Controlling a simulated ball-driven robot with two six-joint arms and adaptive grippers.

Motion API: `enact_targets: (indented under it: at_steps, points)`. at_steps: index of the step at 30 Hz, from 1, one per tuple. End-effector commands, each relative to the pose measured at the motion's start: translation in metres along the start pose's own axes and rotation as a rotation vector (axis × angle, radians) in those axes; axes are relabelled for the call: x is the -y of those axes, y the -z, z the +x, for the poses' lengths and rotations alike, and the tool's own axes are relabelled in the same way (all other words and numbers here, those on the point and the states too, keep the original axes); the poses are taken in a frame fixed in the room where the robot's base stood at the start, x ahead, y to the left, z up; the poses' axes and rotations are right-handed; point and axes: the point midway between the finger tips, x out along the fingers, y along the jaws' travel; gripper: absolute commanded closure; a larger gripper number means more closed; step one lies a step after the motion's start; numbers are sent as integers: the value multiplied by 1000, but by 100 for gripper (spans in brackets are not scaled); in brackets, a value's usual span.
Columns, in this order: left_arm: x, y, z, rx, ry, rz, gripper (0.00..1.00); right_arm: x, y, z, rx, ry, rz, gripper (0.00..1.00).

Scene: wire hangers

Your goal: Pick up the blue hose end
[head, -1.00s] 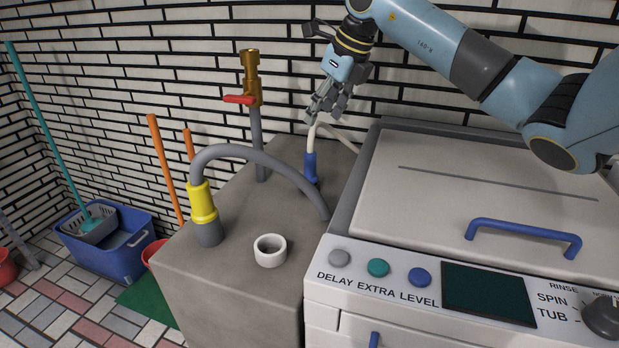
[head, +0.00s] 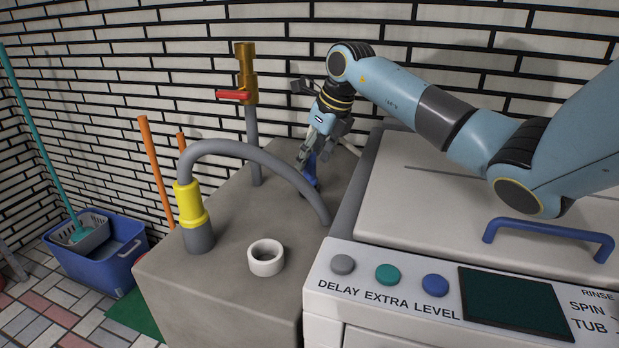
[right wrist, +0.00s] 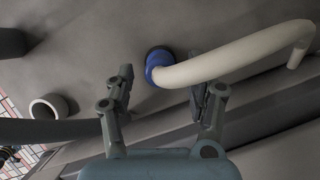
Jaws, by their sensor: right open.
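The blue hose end (head: 309,180) stands on the grey concrete block, partly hidden behind my right gripper in the head view. In the right wrist view the blue hose end (right wrist: 157,62) shows with its pale hose (right wrist: 235,55) running off to the right. My right gripper (head: 306,158) reaches down over it from above. In the right wrist view my right gripper (right wrist: 165,85) is open, with the blue end lying between and beyond its fingertips. I cannot tell whether the fingers touch it. My left gripper is not in view.
A grey hose with a yellow end (head: 188,204) arches over the block (head: 225,225) in front of my right gripper. A brass tap with a red handle (head: 236,95) stands behind left. A white ring (head: 266,258) lies near the front. The washing machine (head: 400,190) is right.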

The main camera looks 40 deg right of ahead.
Motion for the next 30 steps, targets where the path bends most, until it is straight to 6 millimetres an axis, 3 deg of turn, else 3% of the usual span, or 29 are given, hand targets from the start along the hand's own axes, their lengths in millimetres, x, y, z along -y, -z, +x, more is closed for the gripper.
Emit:
enact_targets:
  at_steps: [5, 13, 25, 30]
  points:
    - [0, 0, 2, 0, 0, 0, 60, 0, 0, 22, -1, -1, 2, 45]
    - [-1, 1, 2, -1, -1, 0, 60, 0, 0, 24, 1, 0, 0, 46]
    - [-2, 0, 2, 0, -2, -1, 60, 0, 0, 24, 0, 0, 0, 99]
    - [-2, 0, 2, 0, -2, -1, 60, 0, 0, 24, 1, 0, 0, 100]
